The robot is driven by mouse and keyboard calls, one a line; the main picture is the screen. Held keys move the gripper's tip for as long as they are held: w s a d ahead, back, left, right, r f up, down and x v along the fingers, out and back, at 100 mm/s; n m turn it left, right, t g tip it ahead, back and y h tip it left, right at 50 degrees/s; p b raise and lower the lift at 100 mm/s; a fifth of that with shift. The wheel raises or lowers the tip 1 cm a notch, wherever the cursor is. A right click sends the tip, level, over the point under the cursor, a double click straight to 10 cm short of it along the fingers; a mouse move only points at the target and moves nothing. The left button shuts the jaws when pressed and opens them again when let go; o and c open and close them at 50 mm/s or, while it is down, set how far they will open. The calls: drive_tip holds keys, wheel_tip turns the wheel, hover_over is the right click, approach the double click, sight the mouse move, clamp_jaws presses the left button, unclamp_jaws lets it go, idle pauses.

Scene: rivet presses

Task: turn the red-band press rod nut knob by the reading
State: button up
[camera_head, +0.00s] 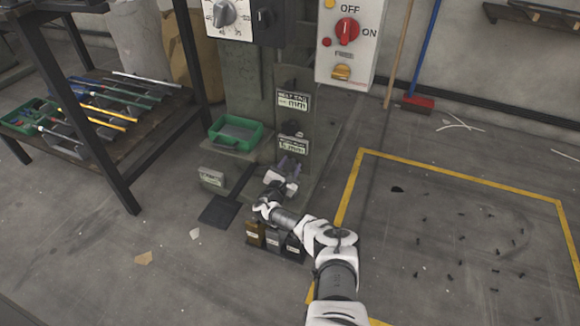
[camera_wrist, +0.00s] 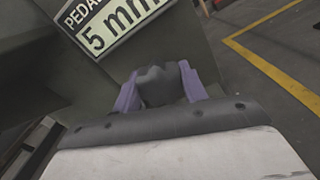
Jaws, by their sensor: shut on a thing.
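The press column (camera_head: 246,90) stands at the back centre; I see no red band on it. A small plate reading 5 mm (camera_head: 292,146) is on its lower front, and in the wrist view this plate (camera_wrist: 113,24) begins with "PEDAL". A dark grey lobed knob (camera_wrist: 158,88) sits just below the plate. My gripper (camera_wrist: 160,76) has its two purple fingers on either side of this knob and is shut on it. In the head view my gripper (camera_head: 289,168) hides the knob. Another dark knob (camera_head: 292,128) sits above, under a second mm plate (camera_head: 293,99).
A green tray (camera_head: 236,132) stands beside the column. A dark pedal (camera_head: 219,211) and small bins (camera_head: 273,241) are on the floor near my arm. A control box (camera_head: 346,45) hangs above right. A rod rack (camera_head: 90,110) stands left.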

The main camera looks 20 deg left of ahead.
drive_tip(key=n+p, duration=0.3)
drive_tip(key=n, duration=0.1)
drive_tip(key=shift+r, duration=0.1)
drive_tip(key=n+p, duration=0.2)
drive_tip(key=n, duration=0.3)
drive_tip(key=n+p, duration=0.1)
drive_tip(key=n, duration=0.3)
drive_tip(key=shift+n, duration=2.4)
drive_tip(key=o, duration=1)
